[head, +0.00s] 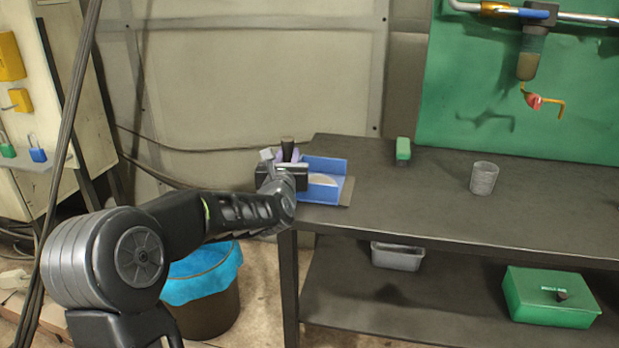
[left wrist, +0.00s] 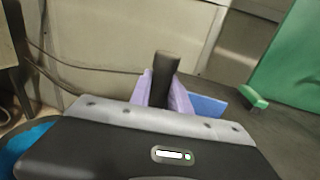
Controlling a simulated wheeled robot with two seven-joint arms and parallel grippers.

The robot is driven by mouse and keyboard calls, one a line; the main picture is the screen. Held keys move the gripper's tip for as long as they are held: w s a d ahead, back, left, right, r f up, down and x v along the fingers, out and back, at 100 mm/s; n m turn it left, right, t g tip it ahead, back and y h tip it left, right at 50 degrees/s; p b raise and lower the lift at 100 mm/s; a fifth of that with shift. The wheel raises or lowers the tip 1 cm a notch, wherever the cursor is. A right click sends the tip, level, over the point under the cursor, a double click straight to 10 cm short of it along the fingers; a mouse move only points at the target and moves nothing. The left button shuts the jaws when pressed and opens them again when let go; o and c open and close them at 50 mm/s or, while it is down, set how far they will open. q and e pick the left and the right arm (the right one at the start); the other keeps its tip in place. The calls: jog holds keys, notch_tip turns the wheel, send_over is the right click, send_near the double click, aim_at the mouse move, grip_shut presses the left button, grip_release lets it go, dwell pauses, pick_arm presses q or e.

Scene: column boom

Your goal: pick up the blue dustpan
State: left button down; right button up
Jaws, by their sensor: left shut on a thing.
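The blue dustpan (head: 323,166) is at the left end of the dark workbench, its open side toward the right. Part of it also shows in the left wrist view (left wrist: 208,105). My left gripper (head: 287,155) is at the dustpan's left side, shut on its dark handle. In the left wrist view the dark handle (left wrist: 164,78) stands up between the two pale purple fingers (left wrist: 166,90). The gripper body hides the lower handle and part of the pan. I cannot tell whether the pan touches the bench. My right gripper is not in view.
On the workbench (head: 420,200) stand a green-topped brush or block (head: 403,150) and a grey cup (head: 484,178). The lower shelf holds a grey tray (head: 397,257) and a green box (head: 550,296). A bin with a blue liner (head: 203,280) stands left of the bench.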

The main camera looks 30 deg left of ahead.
pick_arm(q)
jog(key=shift+r, duration=0.1)
notch_tip(320, 180, up, 10)
jog(key=shift+f+p, duration=0.1)
jog(key=shift+p, duration=0.6)
dwell(0.4)
